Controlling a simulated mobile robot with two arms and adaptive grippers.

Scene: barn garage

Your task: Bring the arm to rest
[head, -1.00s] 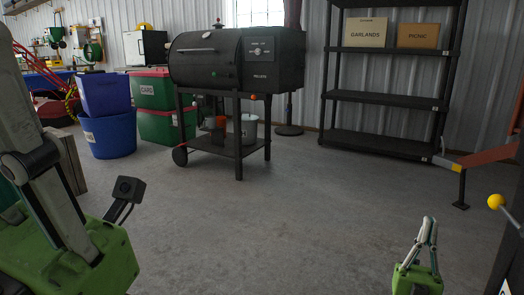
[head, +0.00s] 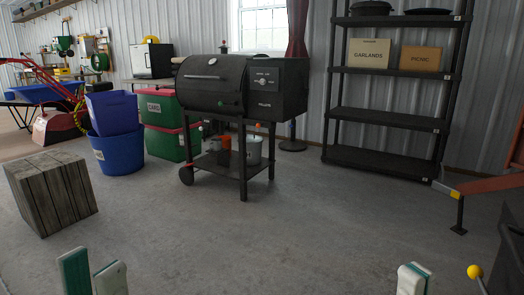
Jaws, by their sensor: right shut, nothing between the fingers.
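My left gripper (head: 92,266) shows at the bottom left of the head view. Its two pale fingers with green pads stand upright with a gap between their tips, and nothing shows between them. My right gripper (head: 416,276) shows at the bottom right. Its fingers are together, shut and empty. Only the finger ends of both grippers are in view; the rest of both arms is below the picture edge. Neither gripper touches anything that I can see.
A wooden crate block (head: 52,192) stands at left. A black grill (head: 222,88) stands mid-back, with a blue bin (head: 119,153) beside it. A black shelf (head: 385,121) is at back right. A yellow-knobbed lever (head: 475,272) is near my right gripper. The central concrete floor is clear.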

